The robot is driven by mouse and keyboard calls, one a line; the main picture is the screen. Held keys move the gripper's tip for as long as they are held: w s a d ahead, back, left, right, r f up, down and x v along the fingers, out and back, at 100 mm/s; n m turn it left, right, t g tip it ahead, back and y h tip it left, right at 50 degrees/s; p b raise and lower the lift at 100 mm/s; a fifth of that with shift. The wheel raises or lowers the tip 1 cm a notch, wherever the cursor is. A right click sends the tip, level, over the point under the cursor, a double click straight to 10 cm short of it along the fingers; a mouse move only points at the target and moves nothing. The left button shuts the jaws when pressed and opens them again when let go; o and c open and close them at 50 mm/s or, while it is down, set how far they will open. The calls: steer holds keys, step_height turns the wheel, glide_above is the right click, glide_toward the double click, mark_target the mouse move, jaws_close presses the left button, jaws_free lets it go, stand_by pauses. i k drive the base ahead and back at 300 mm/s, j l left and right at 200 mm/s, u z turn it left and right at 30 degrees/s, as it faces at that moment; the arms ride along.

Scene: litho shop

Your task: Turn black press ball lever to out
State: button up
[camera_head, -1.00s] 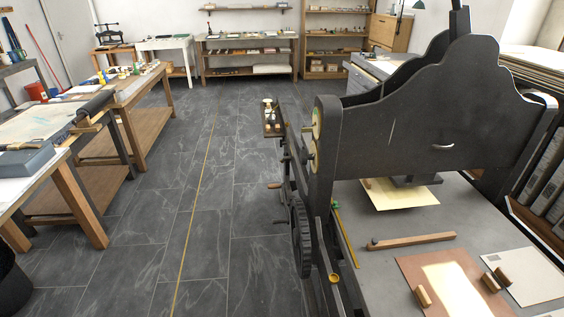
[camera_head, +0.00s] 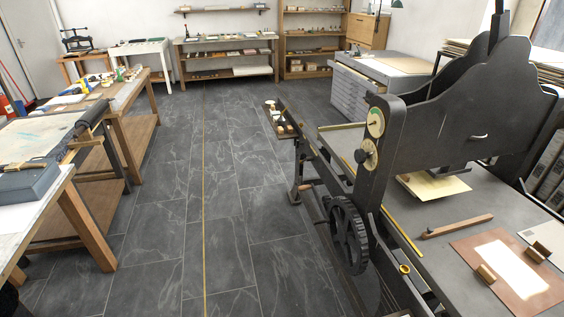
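The black press (camera_head: 470,110) stands at the right, with its tall side plate facing me. Two round dials sit on its near upright, a green and cream one (camera_head: 375,122) above a dark-centred one (camera_head: 367,155). A black gear wheel (camera_head: 348,235) is low on its left side. A brass, round-ended fitting (camera_head: 404,269) sits at the near edge of the bed. A crank with a brown handle (camera_head: 307,187) is on the left side. I cannot tell which part is the ball lever or how it is set. My gripper is not in view.
The grey tiled floor (camera_head: 170,235) is open left of the press, with a yellow line along it. Wooden worktables (camera_head: 85,225) stand at the left. A small shelf with jars (camera_head: 278,125) juts from the press's far left. Shelves and a drawer cabinet (camera_head: 360,95) are behind.

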mark_target(309, 159)
steer(key=i+j, duration=0.15)
steer(key=j, duration=0.2)
steer(key=i+j, duration=0.2)
steer(key=j, duration=0.15)
steer(key=i+j, duration=0.15)
steer(key=j, duration=0.2)
steer(key=i+j, duration=0.15)
steer(key=j, duration=0.2)
steer(key=i+j, duration=0.35)
steer(key=j, duration=0.3)
steer(key=i, duration=0.6)
steer(key=i+j+z, duration=0.1)
steer(key=i, duration=0.5)
steer(key=i+j, duration=0.15)
steer(key=i, duration=0.45)
steer(key=i+l, duration=0.2)
steer(key=i, duration=0.25)
